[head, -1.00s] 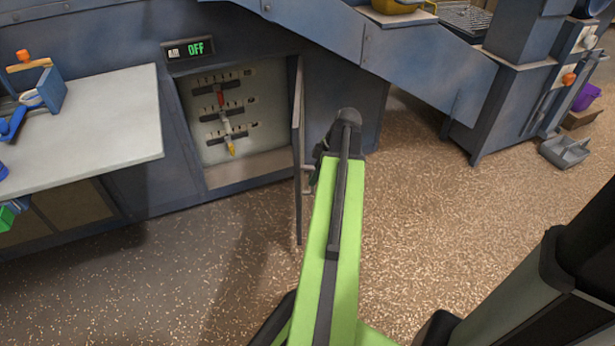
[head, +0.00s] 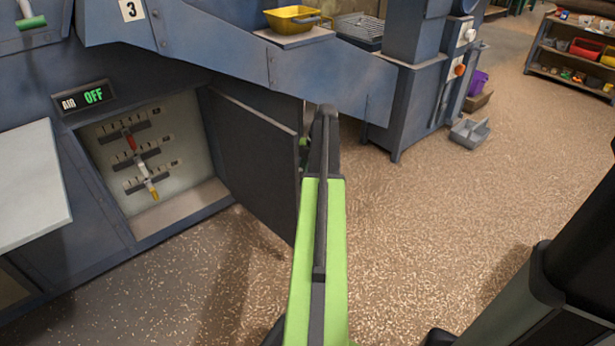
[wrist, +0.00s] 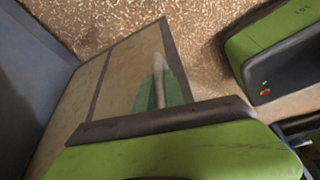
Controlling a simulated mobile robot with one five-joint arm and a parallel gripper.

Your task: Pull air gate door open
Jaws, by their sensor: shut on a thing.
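The air gate door (head: 255,165) is a dark flat panel, hinged at the right side of the wall recess. It stands wide open, with its inner face towards the head camera. My gripper (head: 304,148) is at the door's free edge, on its far side, mostly hidden by the door and my arm. In the wrist view my gripper (wrist: 160,92) shows green fingers around a pale bar, which seems to be the door's handle (wrist: 158,78). The gripper is shut on it. The grip itself is hidden in the head view.
Inside the open recess (head: 190,200) are several slotted plates with red, white and yellow-tipped levers. A display (head: 84,97) above reads AIR OFF. A sloping blue chute (head: 235,50) hangs above the door.

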